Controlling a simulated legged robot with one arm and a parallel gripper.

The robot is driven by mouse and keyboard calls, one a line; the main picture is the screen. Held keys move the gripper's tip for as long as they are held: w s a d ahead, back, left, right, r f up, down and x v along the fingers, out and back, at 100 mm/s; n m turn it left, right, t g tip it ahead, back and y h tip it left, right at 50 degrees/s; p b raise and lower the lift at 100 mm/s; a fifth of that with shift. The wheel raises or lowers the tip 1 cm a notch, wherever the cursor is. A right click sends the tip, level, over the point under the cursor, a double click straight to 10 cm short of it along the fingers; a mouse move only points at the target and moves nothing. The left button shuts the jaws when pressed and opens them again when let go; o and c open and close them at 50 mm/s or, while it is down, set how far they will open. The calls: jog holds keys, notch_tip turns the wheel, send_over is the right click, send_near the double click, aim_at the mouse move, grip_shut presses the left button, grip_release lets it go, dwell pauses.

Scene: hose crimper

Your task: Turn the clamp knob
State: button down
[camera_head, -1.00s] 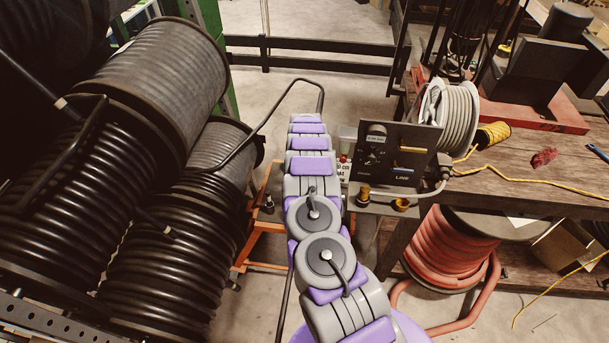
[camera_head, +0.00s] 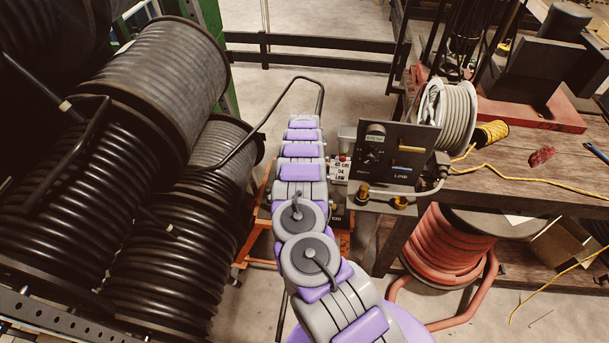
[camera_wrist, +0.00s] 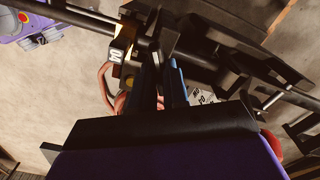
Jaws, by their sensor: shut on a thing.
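In the wrist view, my gripper (camera_wrist: 165,80) shows as two dark fingers, with a blue strip along the right one. It is shut on a dark part of the crimper, which I take to be the clamp knob; the fingers mostly hide it. Black crimper bars and brackets (camera_wrist: 215,50) lie beyond the fingertips. In the head view, my purple and grey arm covers the gripper and the clamp knob. A black control panel (camera_head: 397,153) stands just right of the arm, with small labelled boxes beside it.
Large black hose reels (camera_head: 150,75) fill the left side. A wooden bench (camera_head: 540,185) at right carries a grey cable reel (camera_head: 449,115). A red hose coil (camera_head: 447,250) sits below it. An orange cart frame (camera_head: 262,225) stands under the arm. A dark rail (camera_head: 320,45) crosses behind.

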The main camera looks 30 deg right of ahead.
jog(key=shift+w+r, duration=0.15)
jog(key=shift+w, duration=0.05)
jog(key=c, duration=1.1)
grip_release()
jog(key=shift+s, duration=0.1)
notch_tip(320, 180, up, 17)
jog(key=shift+r+p, duration=0.1)
jog(key=shift+p, duration=0.2)
